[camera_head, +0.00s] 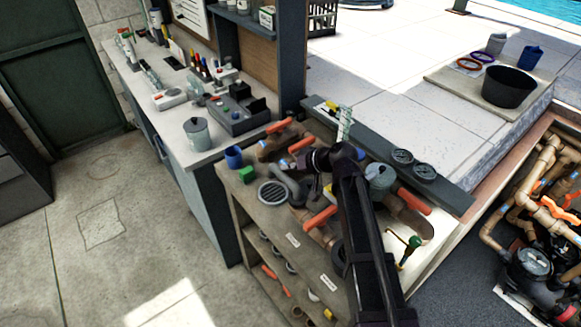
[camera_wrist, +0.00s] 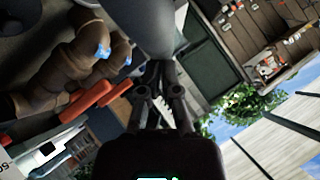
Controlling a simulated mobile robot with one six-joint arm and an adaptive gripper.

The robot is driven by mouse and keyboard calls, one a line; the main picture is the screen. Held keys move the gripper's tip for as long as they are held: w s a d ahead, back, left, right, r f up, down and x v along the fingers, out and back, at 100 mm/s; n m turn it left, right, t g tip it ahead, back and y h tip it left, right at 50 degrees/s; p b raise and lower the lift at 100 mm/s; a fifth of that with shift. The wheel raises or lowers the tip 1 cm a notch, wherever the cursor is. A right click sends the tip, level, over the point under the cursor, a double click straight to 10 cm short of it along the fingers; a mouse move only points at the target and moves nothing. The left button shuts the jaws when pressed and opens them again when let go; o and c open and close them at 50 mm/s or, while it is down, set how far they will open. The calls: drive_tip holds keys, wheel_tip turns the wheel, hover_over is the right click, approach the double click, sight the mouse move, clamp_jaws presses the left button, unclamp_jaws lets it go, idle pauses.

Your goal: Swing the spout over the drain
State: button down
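The spout (camera_head: 291,186) is a grey curved pipe on the bench top, left of my arm in the head view. The drain (camera_head: 272,192) is a round dark grate set in the bench top, just left of the spout's lower end. My gripper (camera_head: 318,160) is beside the spout's upper right side. In the wrist view my gripper's fingers (camera_wrist: 160,80) are drawn close together, with nothing visible between them. A large grey rounded surface (camera_wrist: 150,28), likely the spout, is right at the fingertips and partly hides them. I cannot tell if they touch.
Brown pipes with orange-red handles (camera_head: 320,218) stand close around my gripper. A green block (camera_head: 247,174) and blue cup (camera_head: 234,157) sit at the bench's left edge. A lidded grey pot (camera_head: 380,176) is to the right. Open floor (camera_head: 120,220) lies left.

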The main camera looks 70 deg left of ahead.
drive_tip(key=shift+d+f, duration=0.2)
drive_tip(key=shift+f, duration=0.05)
idle(0.3)
drive_tip(key=shift+w+a, duration=0.1)
drive_tip(key=shift+w, duration=0.55)
drive_tip(key=shift+r, duration=0.1)
drive_tip(key=w+a+r+p+v, duration=0.1)
drive_tip(key=a+p+v, duration=0.1)
drive_tip(key=p+v, duration=0.7)
drive_tip(key=v, duration=0.3)
drive_tip(key=shift+r, duration=0.5)
drive_tip(key=shift+w, duration=0.1)
idle(0.6)
